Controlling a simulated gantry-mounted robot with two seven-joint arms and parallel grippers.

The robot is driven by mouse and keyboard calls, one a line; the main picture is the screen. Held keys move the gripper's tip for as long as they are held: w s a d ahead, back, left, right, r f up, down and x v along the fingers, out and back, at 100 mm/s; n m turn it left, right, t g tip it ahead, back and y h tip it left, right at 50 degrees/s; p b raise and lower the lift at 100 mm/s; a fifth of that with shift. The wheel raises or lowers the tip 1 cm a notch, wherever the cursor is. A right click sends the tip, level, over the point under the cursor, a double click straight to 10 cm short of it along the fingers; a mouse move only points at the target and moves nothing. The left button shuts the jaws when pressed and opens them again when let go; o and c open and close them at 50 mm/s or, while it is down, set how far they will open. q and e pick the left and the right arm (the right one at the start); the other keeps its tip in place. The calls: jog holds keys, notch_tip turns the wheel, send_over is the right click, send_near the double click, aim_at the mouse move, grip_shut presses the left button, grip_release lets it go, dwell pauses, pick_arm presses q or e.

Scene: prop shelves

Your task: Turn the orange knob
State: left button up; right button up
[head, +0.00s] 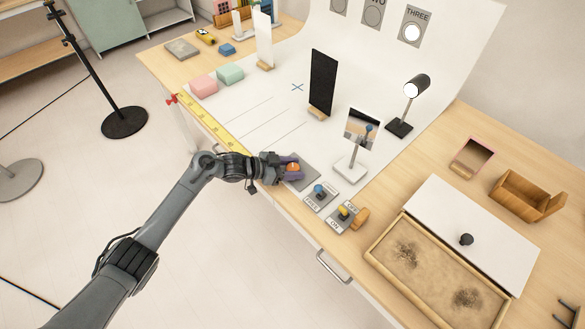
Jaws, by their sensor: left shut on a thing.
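The orange knob (293,167) stands on a grey plate (306,183) near the front edge of the table. My left gripper (291,167) reaches in from the left and is shut on the knob, with its purple-tinted fingers on both sides of it. The fingers hide much of the knob, so its turn angle cannot be read. My right gripper is not in view.
A yellow measuring tape (212,125) lies along the front edge. A sand tray (438,271) is at the right.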

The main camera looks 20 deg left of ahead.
pick_arm(q)
jog(key=o, duration=1)
jog(key=shift+s+a+r, duration=0.25)
jog(key=shift+a, duration=0.1)
jog(key=p+v, duration=0.2)
jog(key=v, duration=0.6)
jog(key=shift+s+a+r, duration=0.2)
jog(key=shift+s+a, duration=0.05)
jog(key=shift+s+a+r, duration=0.15)
jog(key=shift+s+a, duration=0.2)
